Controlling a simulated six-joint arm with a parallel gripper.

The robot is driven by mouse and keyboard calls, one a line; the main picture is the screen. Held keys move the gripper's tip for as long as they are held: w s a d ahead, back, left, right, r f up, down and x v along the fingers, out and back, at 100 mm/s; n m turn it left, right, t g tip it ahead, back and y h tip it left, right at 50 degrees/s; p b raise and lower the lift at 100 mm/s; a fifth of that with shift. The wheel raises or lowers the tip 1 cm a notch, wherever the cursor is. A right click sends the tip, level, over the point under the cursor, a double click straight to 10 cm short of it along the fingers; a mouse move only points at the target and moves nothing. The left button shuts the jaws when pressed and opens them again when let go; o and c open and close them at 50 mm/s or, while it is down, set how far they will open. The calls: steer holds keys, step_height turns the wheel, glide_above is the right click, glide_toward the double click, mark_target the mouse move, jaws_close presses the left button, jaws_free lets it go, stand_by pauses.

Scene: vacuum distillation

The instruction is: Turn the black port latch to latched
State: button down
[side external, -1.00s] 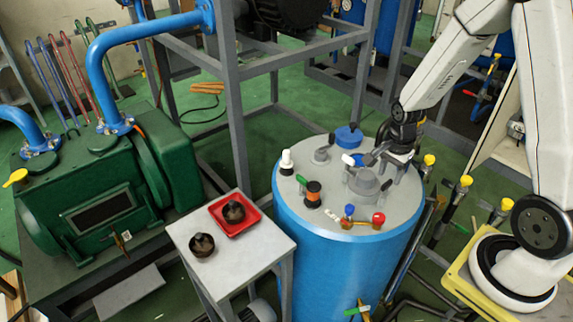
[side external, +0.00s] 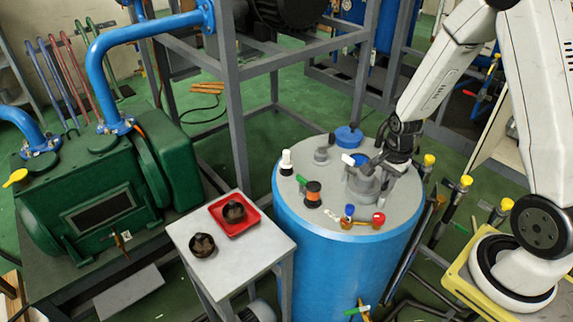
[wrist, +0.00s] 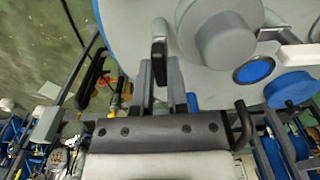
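The black port latch (wrist: 159,42) shows in the wrist view as a narrow dark lever against the pale tank top (wrist: 205,75). My gripper (wrist: 160,70) is at the latch, with its two grey fingers on either side of the lever's lower end. The fingers stand apart, but I cannot tell whether they touch the lever. In the side view my gripper (side external: 381,168) is low over the right part of the blue tank's lid (side external: 325,197), beside the grey port (side external: 362,187). There the gripper and port hide the latch.
The lid also holds a blue cap (side external: 348,135), a white-topped fitting (side external: 286,160), an orange-and-black spool (side external: 313,193) and a red knob (side external: 378,218). A small table (side external: 225,262) with a red tray (side external: 236,229) stands left of the tank. Yellow-capped valves (side external: 465,181) stand at right.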

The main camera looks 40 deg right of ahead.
steer(key=shift+n, duration=0.3)
steer(key=n, duration=1.3)
steer(key=shift+n, duration=2.2)
steer(key=c, duration=0.6)
jaws_free()
steer(key=shift+c, duration=0.2)
